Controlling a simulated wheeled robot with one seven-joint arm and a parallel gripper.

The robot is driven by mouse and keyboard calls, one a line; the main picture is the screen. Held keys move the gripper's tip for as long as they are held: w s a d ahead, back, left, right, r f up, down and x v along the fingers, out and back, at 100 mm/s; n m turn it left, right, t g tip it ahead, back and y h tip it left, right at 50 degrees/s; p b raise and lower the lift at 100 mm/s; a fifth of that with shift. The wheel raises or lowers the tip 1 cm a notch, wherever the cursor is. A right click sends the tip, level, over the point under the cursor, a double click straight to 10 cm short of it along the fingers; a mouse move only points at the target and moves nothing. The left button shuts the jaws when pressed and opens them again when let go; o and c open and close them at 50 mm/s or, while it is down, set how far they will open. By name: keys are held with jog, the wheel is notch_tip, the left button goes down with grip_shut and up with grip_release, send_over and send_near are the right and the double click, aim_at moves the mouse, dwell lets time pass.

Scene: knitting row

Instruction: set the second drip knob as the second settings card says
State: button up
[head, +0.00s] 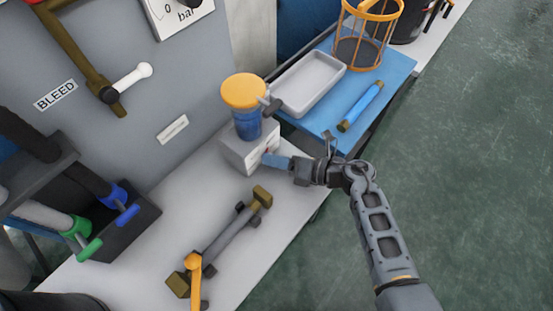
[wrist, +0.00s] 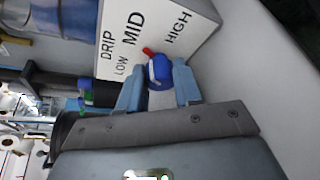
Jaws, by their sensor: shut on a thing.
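The drip knob (wrist: 159,70) is blue with a red pointer and sits on a white panel (wrist: 200,35) marked DRIP, LOW, MID and HIGH. The pointer is towards MID. My gripper (wrist: 158,85) has its light blue fingers on either side of the knob, shut on it. In the head view my gripper (head: 275,162) is at the front of a pale box (head: 236,155) under a blue jar with a yellow lid (head: 244,92); the knob is mostly hidden there. No settings card is readable.
A white bench (head: 150,235) holds a grey bar with brass ends (head: 228,235). A blue trolley top (head: 385,85) behind holds a grey tray (head: 308,82), a blue cylinder (head: 361,106) and an orange wire basket (head: 370,30). Open green floor (head: 470,180) lies right.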

dwell(0.4)
jog(key=o, duration=1)
jog(key=shift+o, duration=0.2)
jog(key=shift+v, duration=3.9)
